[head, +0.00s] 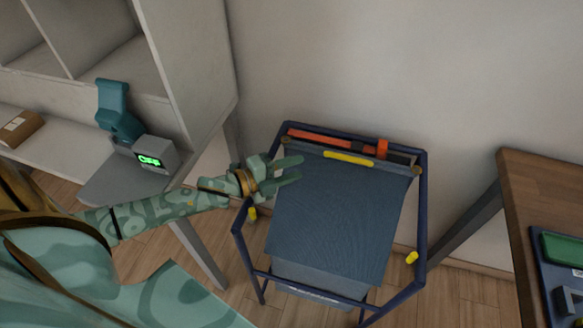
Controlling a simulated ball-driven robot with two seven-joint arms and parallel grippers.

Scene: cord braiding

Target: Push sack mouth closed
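The dark blue-grey sack (335,215) hangs in a navy tube frame (424,215). A rod with round wooden ends runs along its upper edge, with a yellow strip (348,158) at the middle. Behind the rod is a narrow dark gap, which looks like the mouth. A red-orange bar (335,141) with a block at its right end lies along this gap. My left gripper (301,169) is open, with its two fingers apart and nothing between them. It is over the sack's upper left part, near the rod; I cannot tell whether it touches. My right gripper is out of view.
A grey shelf unit (185,50) stands at the left. A small device with a green display (156,155) and a teal object (115,108) sit on a grey ledge. A wooden table (530,200) with a dark tray (540,265) is at the right. The wall is close behind the frame.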

